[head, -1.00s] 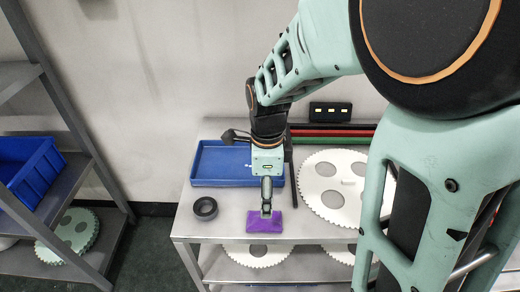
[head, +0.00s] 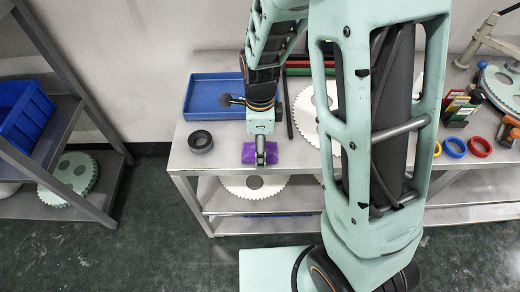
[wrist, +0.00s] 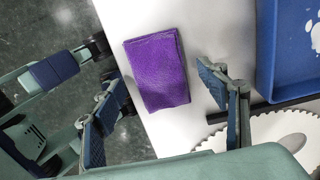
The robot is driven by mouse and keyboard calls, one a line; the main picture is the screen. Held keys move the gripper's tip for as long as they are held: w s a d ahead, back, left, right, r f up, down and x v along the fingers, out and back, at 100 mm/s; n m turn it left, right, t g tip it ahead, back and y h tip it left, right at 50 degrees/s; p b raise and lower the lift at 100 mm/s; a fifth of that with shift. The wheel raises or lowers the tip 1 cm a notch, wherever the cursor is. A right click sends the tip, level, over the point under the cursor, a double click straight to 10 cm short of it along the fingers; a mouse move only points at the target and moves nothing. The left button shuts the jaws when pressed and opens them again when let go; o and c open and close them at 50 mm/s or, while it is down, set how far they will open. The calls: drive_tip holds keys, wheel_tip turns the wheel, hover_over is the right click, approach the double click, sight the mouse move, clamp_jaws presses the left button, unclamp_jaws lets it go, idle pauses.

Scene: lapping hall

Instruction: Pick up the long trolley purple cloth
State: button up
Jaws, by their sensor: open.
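The purple cloth (wrist: 157,72) lies folded flat near the front edge of the grey metal trolley top (head: 225,150). In the head view the cloth (head: 278,155) shows partly behind my gripper (head: 261,158). In the wrist view my gripper (wrist: 158,103) is open, with its two blue-padded fingers apart on either side of the cloth's near end. The fingers hold nothing. I cannot tell how high the fingertips are above the trolley top.
A blue tray (head: 200,97) lies behind the cloth, and a black ring (head: 200,141) sits to its left. A white toothed disc (head: 303,118) lies to the right. A shelf rack with a blue bin (head: 22,115) stands far left. Blue (head: 455,147) and red rings (head: 480,147) lie farther right.

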drive_tip(key=c, duration=1.2)
drive_tip(key=shift+r, duration=0.2)
drive_tip(key=shift+r+p, duration=0.9)
drive_tip(key=shift+p, duration=0.05)
drive_tip(key=s+a+r+p, duration=0.9)
drive_tip(key=s+r+p, duration=0.2)
drive_tip(key=p, duration=0.2)
drive_tip(key=shift+w, duration=0.1)
